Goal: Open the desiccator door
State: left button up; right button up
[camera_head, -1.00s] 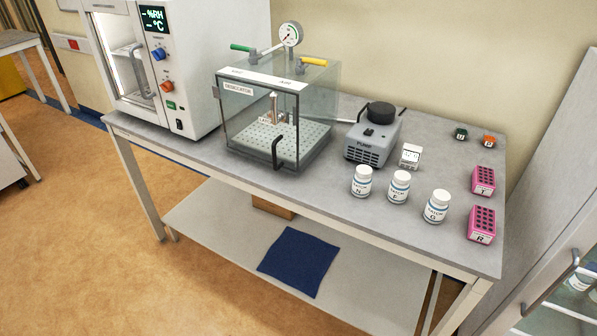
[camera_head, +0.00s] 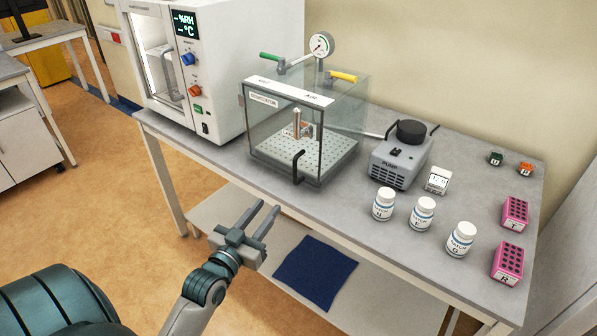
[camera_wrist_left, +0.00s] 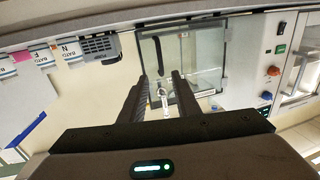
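The desiccator (camera_head: 318,95) is a clear glass box on the bench, with a label, a gauge and green and yellow valve handles on top. Its front door (camera_head: 272,142) looks shut, and a black handle (camera_head: 298,166) is at the door's right side. A small metallic item stands on the perforated floor inside. My left gripper (camera_head: 266,214) is open and empty, in front of and below the bench edge, apart from the door. In the left wrist view, the desiccator door (camera_wrist_left: 205,55) shows beyond the two spread fingers (camera_wrist_left: 163,82). My right gripper is not in view.
A white chamber (camera_head: 225,60) with a display stands left of the desiccator. A pump (camera_head: 398,160) stands to its right, with several white bottles (camera_head: 421,215) and pink racks (camera_head: 508,262) farther right. A blue cloth (camera_head: 316,272) lies on the lower shelf.

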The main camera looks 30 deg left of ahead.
aim_at(294, 174)
pick_arm(q)
jog(key=shift+w, duration=0.1)
jog(key=w+p, duration=0.1)
jog(key=w, duration=0.4)
jog(key=w+a+p, duration=0.1)
jog(key=w+p, duration=0.1)
jog(key=w, duration=0.4)
jog(key=w+a+p, duration=0.1)
jog(key=w+p, duration=0.1)
jog(key=w, duration=0.4)
jog(key=shift+w, duration=0.1)
grip_shut()
